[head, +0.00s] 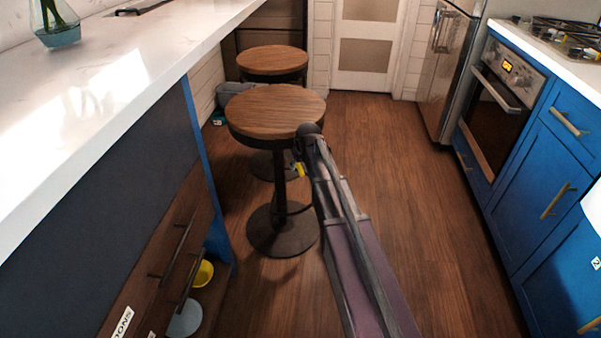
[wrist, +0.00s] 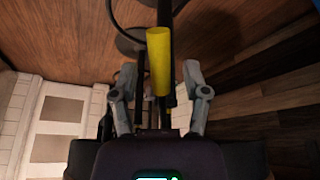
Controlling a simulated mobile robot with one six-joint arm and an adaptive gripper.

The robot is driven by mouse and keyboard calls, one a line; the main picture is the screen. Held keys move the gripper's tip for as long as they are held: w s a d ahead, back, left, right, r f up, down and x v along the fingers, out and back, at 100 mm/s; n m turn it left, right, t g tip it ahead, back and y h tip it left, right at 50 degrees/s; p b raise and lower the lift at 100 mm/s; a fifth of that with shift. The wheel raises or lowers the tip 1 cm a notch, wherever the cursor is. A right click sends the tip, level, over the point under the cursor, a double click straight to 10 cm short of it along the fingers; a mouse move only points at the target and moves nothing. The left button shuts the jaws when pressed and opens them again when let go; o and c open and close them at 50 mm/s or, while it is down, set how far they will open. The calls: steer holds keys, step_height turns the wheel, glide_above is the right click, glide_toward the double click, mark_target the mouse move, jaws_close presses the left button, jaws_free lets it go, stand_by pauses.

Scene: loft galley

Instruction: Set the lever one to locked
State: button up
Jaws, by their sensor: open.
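My gripper (wrist: 161,92) is open in the wrist view, with its two grey fingers spread apart. A yellow cylinder (wrist: 158,62) shows between and beyond the fingertips, in line with a thin black bar; the fingers are not closed on it. I cannot tell whether it belongs to a lever. In the head view my arm reaches forward over the floor, its far end in front of the near stool. A small yellow patch (head: 299,169) shows beside the arm's end; the gripper is mostly hidden there. No lever labelled one can be made out.
Two round wooden stools (head: 275,111) (head: 272,60) stand along the white counter (head: 110,75). Drawers (head: 165,255) and a yellow bowl (head: 203,273) are below it. Blue cabinets (head: 545,185), an oven (head: 495,105) and a fridge (head: 444,75) line the right. The floor (head: 400,170) between is clear.

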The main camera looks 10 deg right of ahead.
steer(key=shift+b+x, duration=0.65)
steer(key=shift+x, duration=0.35)
jaws_close()
